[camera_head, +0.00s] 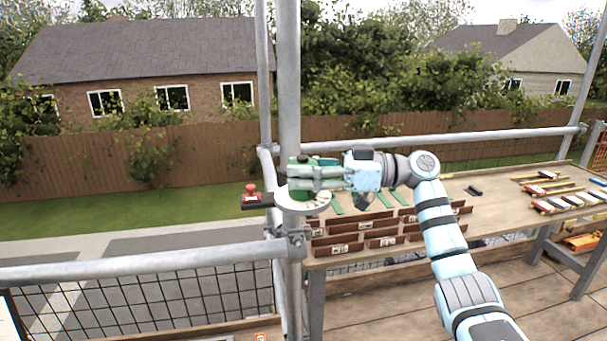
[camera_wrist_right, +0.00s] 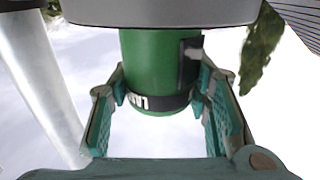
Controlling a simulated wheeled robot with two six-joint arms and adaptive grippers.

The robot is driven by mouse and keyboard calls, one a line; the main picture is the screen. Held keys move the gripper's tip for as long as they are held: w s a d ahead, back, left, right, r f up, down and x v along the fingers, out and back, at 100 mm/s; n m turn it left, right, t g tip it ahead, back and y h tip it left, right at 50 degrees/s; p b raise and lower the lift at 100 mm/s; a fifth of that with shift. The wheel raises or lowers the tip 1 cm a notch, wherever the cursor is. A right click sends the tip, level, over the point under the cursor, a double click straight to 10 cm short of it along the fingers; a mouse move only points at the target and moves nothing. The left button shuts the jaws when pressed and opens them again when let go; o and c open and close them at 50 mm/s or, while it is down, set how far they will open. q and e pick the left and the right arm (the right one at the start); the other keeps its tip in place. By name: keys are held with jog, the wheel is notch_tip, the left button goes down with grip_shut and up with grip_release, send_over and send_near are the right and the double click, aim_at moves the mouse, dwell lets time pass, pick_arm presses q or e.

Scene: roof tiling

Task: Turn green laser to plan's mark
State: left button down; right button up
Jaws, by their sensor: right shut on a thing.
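The green laser (camera_head: 296,166) stands at the scaffold pole, above a round pale disc (camera_head: 303,203) with marks on its rim. My right gripper (camera_head: 312,180) reaches it from the right and covers part of it. In the right wrist view the laser is a green cylinder (camera_wrist_right: 148,62) with a dark band and white lettering, between the teal finger pads of my right gripper (camera_wrist_right: 165,118). The gripper is shut on it. The plan and its mark cannot be made out. My left gripper is not in view.
The upright scaffold pole (camera_head: 288,80) is close behind the laser. A red-handled stamp (camera_head: 252,192) sits on a small dark shelf to the left. The workbench (camera_head: 490,205) at right holds brown racks (camera_head: 340,240), green strips and several tools. A horizontal rail (camera_head: 130,263) crosses the lower left.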

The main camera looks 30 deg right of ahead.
jog(key=shift+n+g+y, duration=0.4)
jog(key=shift+n+g, duration=0.2)
jog(key=shift+g, duration=0.3)
jog(key=shift+f+g, duration=0.1)
jog(key=shift+g, duration=0.2)
jog(key=o, duration=1.2)
jog(key=shift+a, duration=0.1)
jog(key=v, duration=1.2)
